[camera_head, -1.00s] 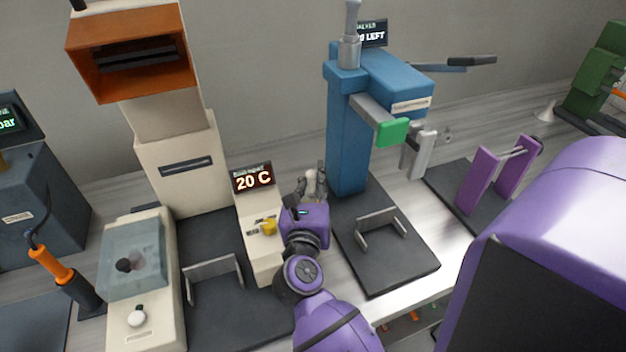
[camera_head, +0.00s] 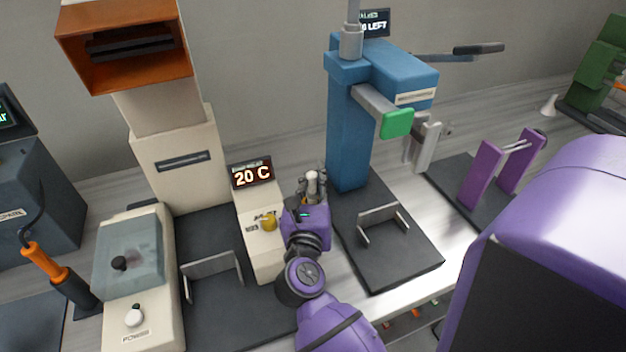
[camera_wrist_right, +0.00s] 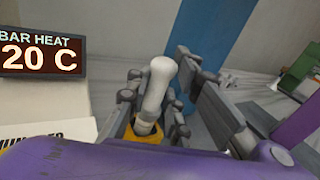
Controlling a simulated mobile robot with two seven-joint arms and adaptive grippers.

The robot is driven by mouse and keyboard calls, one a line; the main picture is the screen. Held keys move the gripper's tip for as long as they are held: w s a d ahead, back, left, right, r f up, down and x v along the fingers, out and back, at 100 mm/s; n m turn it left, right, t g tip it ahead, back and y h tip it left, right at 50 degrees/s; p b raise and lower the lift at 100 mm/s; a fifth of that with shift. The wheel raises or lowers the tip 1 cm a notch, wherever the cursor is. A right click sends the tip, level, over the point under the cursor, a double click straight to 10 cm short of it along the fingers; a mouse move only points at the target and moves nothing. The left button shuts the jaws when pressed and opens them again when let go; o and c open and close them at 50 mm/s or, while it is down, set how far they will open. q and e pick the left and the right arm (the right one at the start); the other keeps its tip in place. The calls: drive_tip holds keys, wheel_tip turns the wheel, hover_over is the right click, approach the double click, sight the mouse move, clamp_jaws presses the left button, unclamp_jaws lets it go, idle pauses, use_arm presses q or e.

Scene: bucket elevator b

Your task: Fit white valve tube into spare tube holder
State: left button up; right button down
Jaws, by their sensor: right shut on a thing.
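My right gripper (camera_head: 313,186) is shut on a white tube (camera_head: 312,182) with a rounded top, beside the cream heater unit and in front of the blue machine. In the right wrist view the tube (camera_wrist_right: 158,85) stands between the fingers, tilted a little. A yellow piece (camera_wrist_right: 146,132) shows at its lower end; I cannot tell whether it is part of the tube or a holder around it. The tube's lower tip is hidden. I cannot identify the spare tube holder for certain. My left gripper is not in view.
The cream unit with the "20 C" display (camera_head: 252,174) and a yellow knob (camera_head: 268,221) stands just left of my gripper. The blue column (camera_head: 349,140) rises behind right. A dark plate (camera_head: 395,255) with a grey bracket (camera_head: 382,222) lies to the right. Bench is clear near the front edge.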

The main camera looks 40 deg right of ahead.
drive_tip(key=shift+f, duration=0.25)
drive_tip(key=c, duration=1.5)
unclamp_jaws()
drive_tip(key=shift+f, duration=0.1)
wheel_tip(320, 180, up, 10)
drive_tip(key=shift+r, duration=0.2)
